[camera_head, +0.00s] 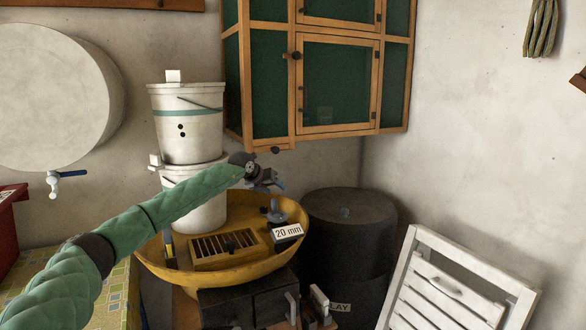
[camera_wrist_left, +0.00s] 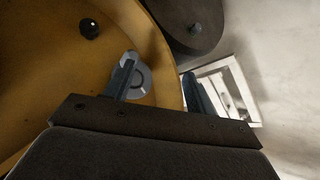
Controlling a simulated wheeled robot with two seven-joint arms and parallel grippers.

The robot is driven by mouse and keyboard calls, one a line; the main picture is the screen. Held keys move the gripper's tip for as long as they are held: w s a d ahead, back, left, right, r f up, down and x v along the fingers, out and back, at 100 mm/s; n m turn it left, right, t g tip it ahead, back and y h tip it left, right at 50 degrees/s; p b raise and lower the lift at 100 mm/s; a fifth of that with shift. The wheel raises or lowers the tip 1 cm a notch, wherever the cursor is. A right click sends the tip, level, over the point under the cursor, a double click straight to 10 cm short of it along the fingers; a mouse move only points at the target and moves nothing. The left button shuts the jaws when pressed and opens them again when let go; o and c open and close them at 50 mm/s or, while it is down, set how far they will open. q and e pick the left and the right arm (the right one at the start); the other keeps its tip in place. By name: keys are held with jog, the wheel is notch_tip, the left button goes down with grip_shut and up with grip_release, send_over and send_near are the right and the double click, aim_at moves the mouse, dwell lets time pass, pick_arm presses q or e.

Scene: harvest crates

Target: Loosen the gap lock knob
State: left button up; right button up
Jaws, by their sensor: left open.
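A grey round knob (camera_head: 276,213) with an upright stem stands in a round yellow pan (camera_head: 155,268), beside a block with a white "20 mm" label (camera_head: 288,231). I cannot tell for certain that this is the gap lock knob. My left gripper (camera_head: 268,182) is above the pan, a little above and left of the grey knob, open and empty. In the left wrist view, the fingers (camera_wrist_left: 159,68) are apart; the left one partly covers a grey disc (camera_wrist_left: 145,88) in the pan. A small dark ball-like knob (camera_wrist_left: 90,28) also shows there. My right gripper is not in view.
A slatted wooden box (camera_head: 225,262) lies in the pan. Two stacked white buckets (camera_head: 188,105) stand behind my left arm. A green-panelled cabinet (camera_head: 338,85) hangs above. A dark drum (camera_head: 350,240) and a white slatted chair (camera_head: 450,285) stand right of the pan.

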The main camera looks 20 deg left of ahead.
pick_arm(q)
jog(key=w+d+r+t+h, duration=0.1)
jog(key=d+r+t+h, duration=0.3)
jog(key=d+r, duration=0.3)
jog(key=shift+w+d+r, duration=0.4)
jog(key=shift+r, duration=0.45)
jog(key=shift+m, duration=0.4)
